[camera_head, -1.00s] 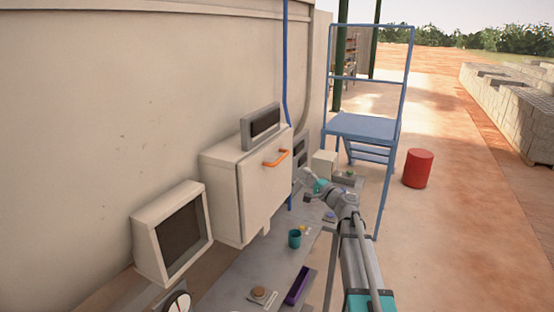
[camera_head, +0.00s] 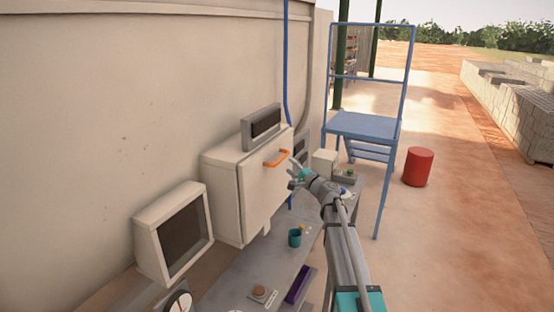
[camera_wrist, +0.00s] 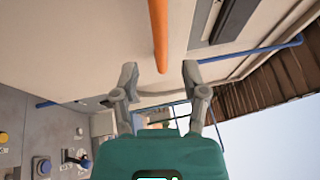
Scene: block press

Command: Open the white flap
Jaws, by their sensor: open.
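The white flap (camera_head: 262,190) is the front door of a pale box on the wall, and it looks shut. An orange bar handle (camera_head: 277,158) sits near its upper right edge. My gripper (camera_head: 292,168) is just to the right of the flap, a little below the handle. In the wrist view the orange handle (camera_wrist: 159,35) comes down between the two open fingers of my gripper (camera_wrist: 160,75), near the fingertips. The fingers hold nothing, and I cannot tell whether they touch the handle.
Below is a grey bench with a teal cup (camera_head: 295,238), a purple tray (camera_head: 298,285) and buttons. A framed dark screen (camera_head: 181,232) is left of the box. A blue step stand (camera_head: 365,125) and red drum (camera_head: 418,166) stand right. A dark display (camera_head: 262,127) tops the box.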

